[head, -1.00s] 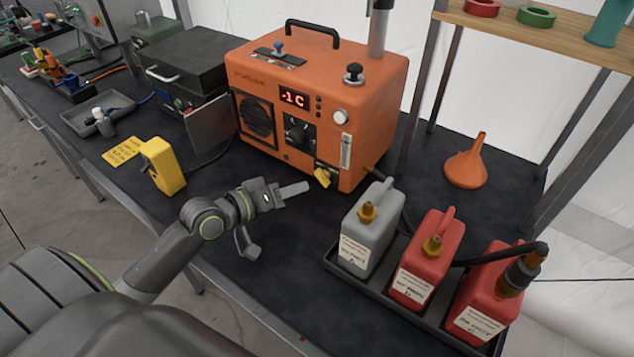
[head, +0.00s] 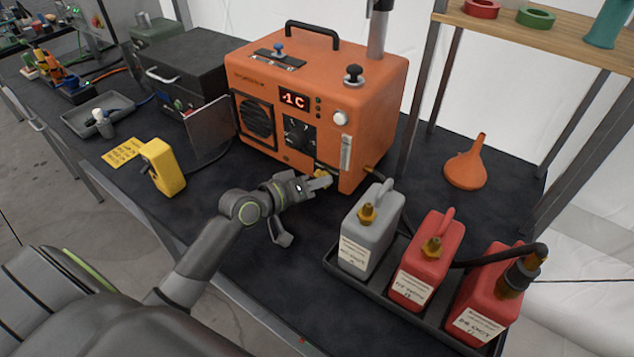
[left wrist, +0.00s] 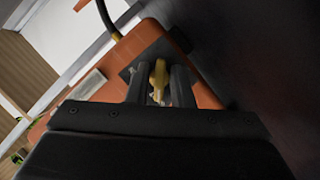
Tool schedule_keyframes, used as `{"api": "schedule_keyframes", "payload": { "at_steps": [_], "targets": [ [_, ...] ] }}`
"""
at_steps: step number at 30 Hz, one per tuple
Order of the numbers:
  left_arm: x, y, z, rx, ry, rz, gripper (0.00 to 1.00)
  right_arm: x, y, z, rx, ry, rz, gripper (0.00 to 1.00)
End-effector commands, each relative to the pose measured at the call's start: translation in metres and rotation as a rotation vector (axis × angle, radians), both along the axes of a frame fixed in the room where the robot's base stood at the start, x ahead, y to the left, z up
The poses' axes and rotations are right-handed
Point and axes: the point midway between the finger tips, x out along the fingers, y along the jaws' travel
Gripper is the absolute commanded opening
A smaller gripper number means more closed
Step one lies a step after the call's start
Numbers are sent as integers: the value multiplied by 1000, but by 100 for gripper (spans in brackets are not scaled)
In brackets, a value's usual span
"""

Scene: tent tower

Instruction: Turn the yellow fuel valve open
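The yellow fuel valve (head: 322,174) is low on the front of the orange heater (head: 312,75), near its right corner. My left gripper (head: 327,181) is at the valve and partly covers it in the head view. In the left wrist view the valve (left wrist: 158,80) lies between the two dark fingers of my left gripper (left wrist: 160,88), with a finger on each side. The fingers stand apart; I cannot tell whether either touches the valve. My right gripper is not in view.
A tray (head: 330,262) with a grey can (head: 368,235) and two red cans (head: 427,255) stands right of my left arm. A yellow handheld device (head: 163,168) is to the left. An orange funnel (head: 467,165) stands right of the heater.

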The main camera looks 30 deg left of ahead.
Motion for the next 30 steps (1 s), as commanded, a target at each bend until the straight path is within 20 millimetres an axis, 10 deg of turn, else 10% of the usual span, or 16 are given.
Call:
{"api": "schedule_keyframes", "payload": {
  "at_steps": [30],
  "targets": [
    [-1,-1,3,529,-71,0,0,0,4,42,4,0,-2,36]
  ]
}}
